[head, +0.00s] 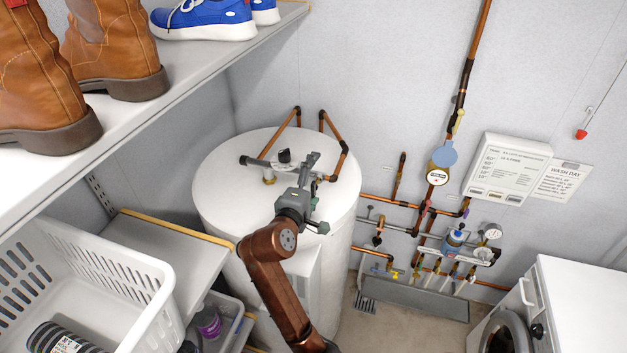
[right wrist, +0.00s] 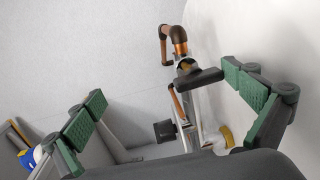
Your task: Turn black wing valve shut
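A black wing-shaped handle (right wrist: 200,78) on a pipe fitting shows in the right wrist view, between my right gripper's fingers. Its end lies close to the right-hand finger; I cannot tell whether they touch. In the head view, a black valve part (head: 284,156) sits on the pipework over the white tank (head: 222,180), just beyond my right gripper (head: 318,190). I cannot tell for sure whether it is the same handle. My right gripper also shows in the wrist view (right wrist: 168,105), with its green-padded fingers wide apart and nothing clamped. My left gripper is not in view.
Copper pipes (head: 337,165) rise from the tank top. Wall pipework with gauges (head: 491,232) is to the right. A shelf with boots (head: 115,45) and blue shoes (head: 205,18) overhangs the left. A white basket (head: 110,270) and a washer (head: 580,300) stand nearer.

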